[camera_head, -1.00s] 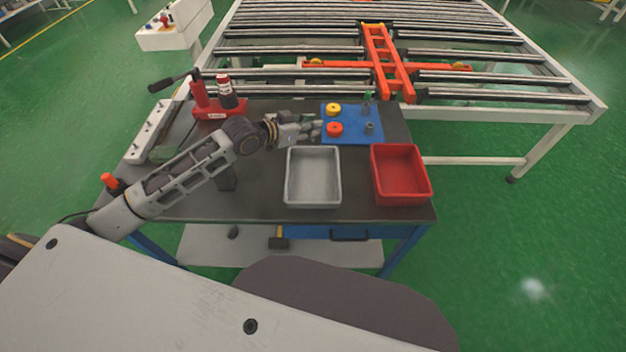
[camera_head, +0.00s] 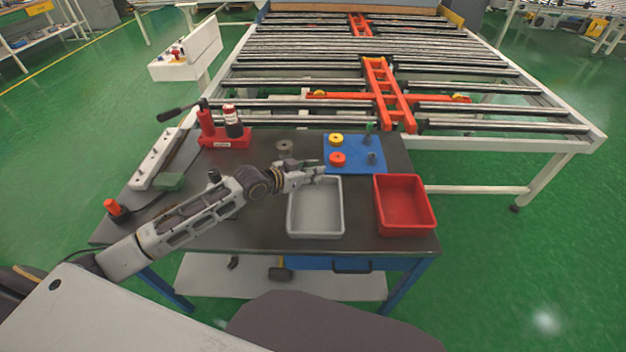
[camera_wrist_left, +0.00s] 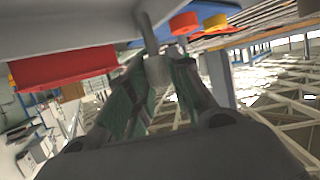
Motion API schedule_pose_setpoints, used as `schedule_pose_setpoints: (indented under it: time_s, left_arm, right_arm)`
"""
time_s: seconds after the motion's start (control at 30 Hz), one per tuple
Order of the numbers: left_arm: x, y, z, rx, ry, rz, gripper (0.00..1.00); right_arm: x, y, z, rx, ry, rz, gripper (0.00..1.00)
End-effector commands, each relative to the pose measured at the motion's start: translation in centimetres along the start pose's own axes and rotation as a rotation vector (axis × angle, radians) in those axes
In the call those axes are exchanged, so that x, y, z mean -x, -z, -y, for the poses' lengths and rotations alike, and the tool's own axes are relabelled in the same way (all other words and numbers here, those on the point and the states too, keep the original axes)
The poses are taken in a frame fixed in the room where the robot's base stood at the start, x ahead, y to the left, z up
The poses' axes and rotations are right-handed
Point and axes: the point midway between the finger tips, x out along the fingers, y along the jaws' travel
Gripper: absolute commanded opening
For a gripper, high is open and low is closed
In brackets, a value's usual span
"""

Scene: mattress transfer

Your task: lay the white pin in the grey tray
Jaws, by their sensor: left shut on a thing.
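The grey tray (camera_head: 316,235) stands on the dark table, left of the red tray. My left gripper (camera_head: 318,168) is at the tray's back rim, just in front of the blue mat. In the left wrist view its fingers (camera_wrist_left: 158,82) are shut on a small pale piece, which I take to be the white pin (camera_wrist_left: 157,69). The pin is mostly hidden between the fingers, and I cannot make it out in the head view. My right gripper is not in view.
The red tray (camera_head: 405,232) stands right of the grey one. The blue mat (camera_head: 354,164) holds a yellow ring (camera_head: 335,139), a red ring (camera_head: 338,159) and grey and green pieces. A red stand (camera_head: 225,138) is at the back left. A roller conveyor (camera_head: 300,75) lies behind.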

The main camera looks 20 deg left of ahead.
Motion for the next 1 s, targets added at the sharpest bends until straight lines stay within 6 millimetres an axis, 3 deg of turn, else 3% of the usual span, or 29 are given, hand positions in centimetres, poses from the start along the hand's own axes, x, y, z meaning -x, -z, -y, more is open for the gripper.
schedule_pose_setpoints:
  time_s: [0.27, 0.6, 1.0]
  left_arm:
    - [-0.2, -0.5, 0.0, 0.001, 0.0, 0.0, 0.0]
    - [-1.4, -3.3, -0.1, 0.002, 0.0, 0.0, 0.0]
    - [-1.5, -3.6, 0.0, 0.0, 0.0, 0.0, 0.0]
  right_arm:
    - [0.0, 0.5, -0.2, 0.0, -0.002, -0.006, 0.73]
    - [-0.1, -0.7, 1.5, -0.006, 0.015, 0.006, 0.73]
    - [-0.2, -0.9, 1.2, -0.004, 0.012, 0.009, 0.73]
